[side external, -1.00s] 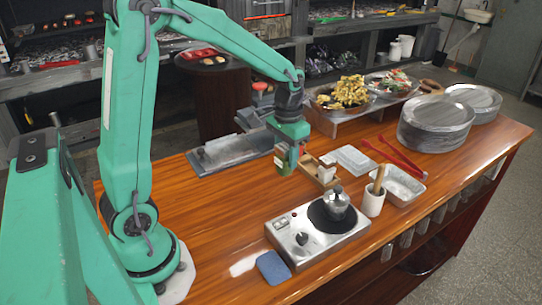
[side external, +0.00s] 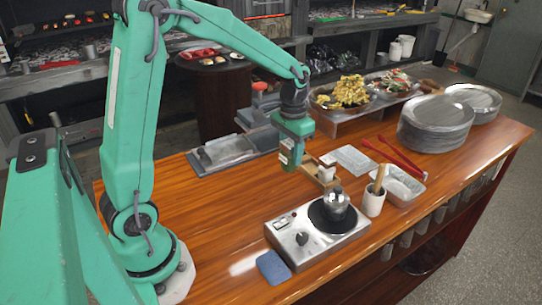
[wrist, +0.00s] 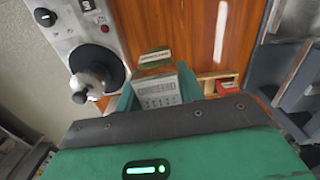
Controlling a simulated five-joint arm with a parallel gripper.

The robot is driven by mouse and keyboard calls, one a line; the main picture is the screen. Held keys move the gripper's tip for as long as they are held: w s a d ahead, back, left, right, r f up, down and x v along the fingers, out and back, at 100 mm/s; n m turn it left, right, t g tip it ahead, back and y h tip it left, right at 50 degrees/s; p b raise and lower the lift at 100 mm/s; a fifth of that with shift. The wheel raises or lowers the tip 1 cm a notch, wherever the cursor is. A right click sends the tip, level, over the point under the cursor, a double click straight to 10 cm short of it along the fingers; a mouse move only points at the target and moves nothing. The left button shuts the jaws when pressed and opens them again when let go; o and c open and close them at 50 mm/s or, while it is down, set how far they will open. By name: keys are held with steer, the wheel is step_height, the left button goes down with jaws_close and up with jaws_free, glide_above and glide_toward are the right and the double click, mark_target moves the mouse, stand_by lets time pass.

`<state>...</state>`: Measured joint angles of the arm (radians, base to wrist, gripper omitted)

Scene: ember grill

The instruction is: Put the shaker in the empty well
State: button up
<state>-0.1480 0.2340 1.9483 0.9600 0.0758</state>
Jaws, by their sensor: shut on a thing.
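My gripper (side external: 289,162) is shut on the shaker (wrist: 156,90), which has a pale, printed label and a green part. In the side view the shaker (side external: 286,155) is mostly covered by the jaws, just left of the wooden rack (side external: 327,183) and seemingly above the table. The rack holds a white container (side external: 326,172) and has low wooden walls. In the wrist view only a corner of the rack (wrist: 208,84) shows, with a red item (wrist: 228,87) at it. The empty well cannot be made out clearly.
A burner (side external: 283,236) with a metal pot (side external: 336,201) stands in front of the rack. A white cup with a pestle (side external: 374,196), a metal pan (side external: 405,184) and red tongs (side external: 400,157) lie to the right. A grey press (side external: 228,152) is behind left.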

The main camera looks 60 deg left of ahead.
steer(key=w+a, duration=0.3)
steer(key=w, duration=0.4)
steer(key=w+a+f, duration=0.1)
steer(key=w+a, duration=0.3)
steer(key=w, duration=0.3)
steer(key=shift+a+f+m, duration=0.3)
steer(key=shift+m, duration=0.1)
steer(key=shift+s+f, duration=0.1)
steer(key=shift+f, duration=3.95)
steer(key=o, duration=1.1)
